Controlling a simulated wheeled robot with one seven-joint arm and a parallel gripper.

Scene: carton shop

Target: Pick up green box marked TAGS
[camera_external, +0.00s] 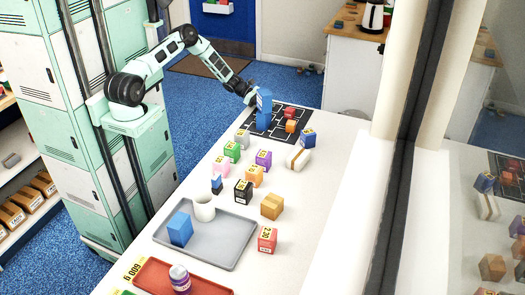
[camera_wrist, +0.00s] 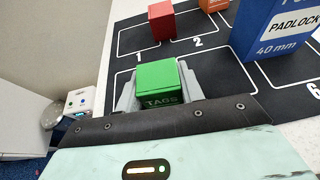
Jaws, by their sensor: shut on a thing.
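The green box marked TAGS (camera_wrist: 157,76) sits between the two grey fingers of my gripper (camera_wrist: 158,88) in the wrist view. The fingers are closed on its left and right sides. The box is over a cell of the black mat with white lines (camera_wrist: 118,78); I cannot tell whether it touches the mat. In the external view my gripper (camera_external: 249,97) is at the mat's far left side, beside the tall blue box. The held box cannot be made out there.
The tall blue PADLOCK box (camera_wrist: 268,28) stands close on the right. A red box (camera_wrist: 161,21) and an orange box (camera_wrist: 212,4) stand farther back on the mat. Several small boxes, including another green one (camera_external: 232,151), and a grey tray (camera_external: 228,238) occupy the white counter.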

